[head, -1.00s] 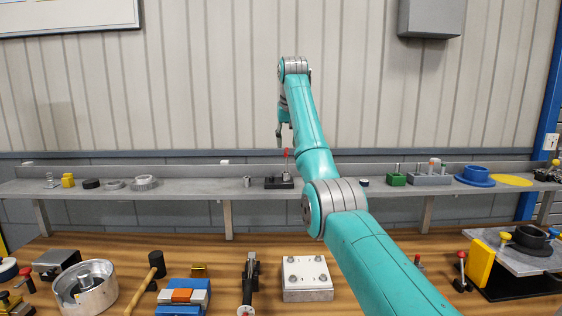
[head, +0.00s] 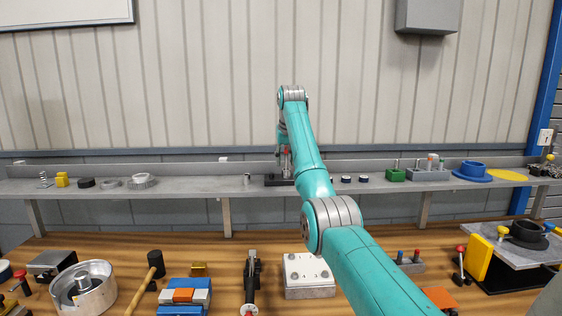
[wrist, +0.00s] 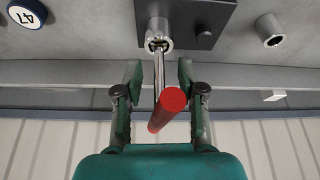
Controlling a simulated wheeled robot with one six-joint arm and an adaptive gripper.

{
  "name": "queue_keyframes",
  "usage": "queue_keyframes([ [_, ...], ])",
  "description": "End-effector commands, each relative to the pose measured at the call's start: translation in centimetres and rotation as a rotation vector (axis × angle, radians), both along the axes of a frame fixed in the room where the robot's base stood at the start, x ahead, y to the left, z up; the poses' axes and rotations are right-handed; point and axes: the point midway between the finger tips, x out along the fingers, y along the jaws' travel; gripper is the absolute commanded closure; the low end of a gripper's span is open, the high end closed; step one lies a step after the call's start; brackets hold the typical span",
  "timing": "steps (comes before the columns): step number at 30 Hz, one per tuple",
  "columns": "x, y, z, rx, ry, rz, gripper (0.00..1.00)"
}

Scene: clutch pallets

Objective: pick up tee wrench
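The tee wrench (wrist: 167,112) has a red handle and a silver shaft. It stands in a metal socket (wrist: 158,38) on a black base (wrist: 200,14). In the head view this black base (head: 274,181) sits on the grey wall shelf, and my arm hides most of the wrench. My gripper (wrist: 158,75) is open in the wrist view, with one green finger on each side of the shaft and visible gaps between. The red handle lies between the fingers, nearer the palm. In the head view my gripper (head: 284,156) is just above the base.
A small metal cylinder (head: 247,179) stands left of the base. A round cap marked 47 (wrist: 27,14) lies on the other side. The shelf (head: 200,186) runs along the wall. The bench below holds a white block (head: 308,272), a mallet (head: 153,266) and other parts.

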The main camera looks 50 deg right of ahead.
Motion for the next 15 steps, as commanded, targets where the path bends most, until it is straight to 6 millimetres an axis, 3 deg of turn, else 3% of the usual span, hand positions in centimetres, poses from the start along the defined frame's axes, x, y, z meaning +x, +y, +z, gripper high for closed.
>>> queue_keyframes([
  [9, -0.08, -0.42, -0.74, -0.001, 0.000, -0.001, 0.63],
  [13, -0.08, -0.41, -0.73, -0.001, 0.000, -0.001, 0.96],
  [15, -0.07, -0.40, -0.74, -0.001, 0.000, -0.001, 1.00],
])
